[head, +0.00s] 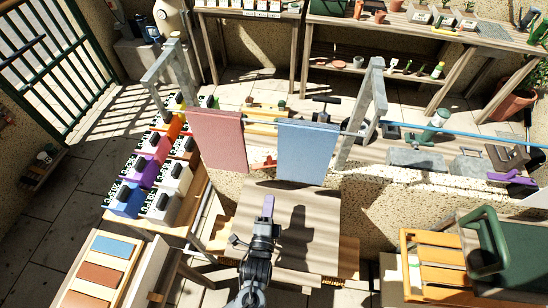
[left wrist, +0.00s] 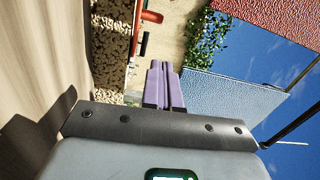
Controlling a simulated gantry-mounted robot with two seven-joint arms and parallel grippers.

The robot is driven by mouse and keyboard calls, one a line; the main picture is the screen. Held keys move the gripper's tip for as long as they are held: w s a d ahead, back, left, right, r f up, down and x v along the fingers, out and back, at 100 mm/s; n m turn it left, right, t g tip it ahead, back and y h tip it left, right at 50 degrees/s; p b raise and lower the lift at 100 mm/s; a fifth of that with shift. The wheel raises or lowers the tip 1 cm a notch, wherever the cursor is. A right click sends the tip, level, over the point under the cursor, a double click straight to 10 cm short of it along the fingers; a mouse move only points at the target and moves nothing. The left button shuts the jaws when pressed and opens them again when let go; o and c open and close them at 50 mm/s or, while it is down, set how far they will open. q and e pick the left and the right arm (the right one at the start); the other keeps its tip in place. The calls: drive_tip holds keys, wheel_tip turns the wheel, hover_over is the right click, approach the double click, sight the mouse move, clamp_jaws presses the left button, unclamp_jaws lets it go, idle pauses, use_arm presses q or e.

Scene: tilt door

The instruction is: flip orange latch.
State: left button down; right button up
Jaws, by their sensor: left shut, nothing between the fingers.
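My left gripper (head: 267,207) is in the lower middle of the head view, above a wooden board, with its purple fingers together and empty. The purple fingers also show in the left wrist view (left wrist: 163,86). An orange-red piece (head: 266,163) shows low behind the hanging panels, ahead of my left gripper and apart from it. A red-orange piece (left wrist: 151,17) shows at the top of the left wrist view. I cannot tell whether either is the orange latch. A pink panel (head: 218,140) and a blue panel (head: 306,152) hang side by side from a bar. My right gripper is not seen.
Several coloured boxes with black handles (head: 171,178) stand in rows at the left. A wooden board (head: 320,225) lies under my left gripper. A metal post (head: 362,115) stands right of the panels. A green-framed object (head: 490,245) stands at the lower right.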

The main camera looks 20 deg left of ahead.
use_arm(q)
drive_tip(key=y, duration=0.1)
drive_tip(key=p, duration=0.1)
approach(269, 160)
drive_tip(key=shift+g, duration=0.4)
drive_tip(key=x, duration=0.6)
drive_tip(key=shift+w+r, duration=0.2)
drive_tip(key=shift+w, duration=0.25)
